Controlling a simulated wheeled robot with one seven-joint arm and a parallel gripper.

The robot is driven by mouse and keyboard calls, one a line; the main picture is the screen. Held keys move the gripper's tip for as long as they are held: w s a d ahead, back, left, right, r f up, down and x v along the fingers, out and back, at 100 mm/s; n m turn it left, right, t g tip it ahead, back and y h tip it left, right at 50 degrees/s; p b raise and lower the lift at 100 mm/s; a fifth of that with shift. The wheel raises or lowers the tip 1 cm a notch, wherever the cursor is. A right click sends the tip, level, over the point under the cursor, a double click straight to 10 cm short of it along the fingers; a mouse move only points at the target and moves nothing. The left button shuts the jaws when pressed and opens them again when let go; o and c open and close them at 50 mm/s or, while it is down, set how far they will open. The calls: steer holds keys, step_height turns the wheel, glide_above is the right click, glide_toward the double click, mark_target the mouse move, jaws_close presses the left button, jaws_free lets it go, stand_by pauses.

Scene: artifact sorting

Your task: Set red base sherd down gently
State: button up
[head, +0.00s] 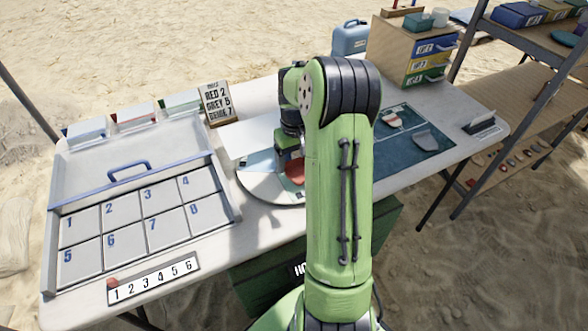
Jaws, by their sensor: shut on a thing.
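The red base sherd (295,171) shows as a small red patch just left of my arm in the head view, its right side hidden behind the arm. My gripper (287,157) points down at its upper edge and is shut on it. The fingertips are small and partly hidden. The sherd is over a pale round disc (254,187) on the table. I cannot tell whether it touches the disc.
A numbered tray (130,250) with a blue handle fills the table's left. A sign (217,103) stands behind. A dark blue mat (385,172) with sherds lies right of my arm. A drawer cabinet (392,50) stands at the back right. A numbered strip (153,282) lies in front.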

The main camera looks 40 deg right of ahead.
mark_target(295, 163)
step_height(295, 163, down, 2)
steer(key=shift+f, duration=0.1)
steer(key=shift+f, duration=0.1)
steer(key=o, duration=1)
step_height(295, 163, up, 12)
steer(key=p, duration=0.4)
steer(key=s+a+r+n+t+h, duration=0.1)
steer(key=a+r, duration=0.6)
steer(key=s+a+r+t, duration=0.1)
steer(key=s+a, duration=0.4)
steer(key=s+a+r+n+t, duration=0.1)
steer(key=s+a+t, duration=0.1)
steer(key=s+a, duration=0.4)
steer(key=s+a+r+n+t+y, duration=0.1)
steer(key=s+a, duration=0.5)
steer(key=shift+s+a+r+t, duration=0.1)
steer(key=shift+s+a+t, duration=0.05)
steer(key=shift+s+t, duration=0.15)
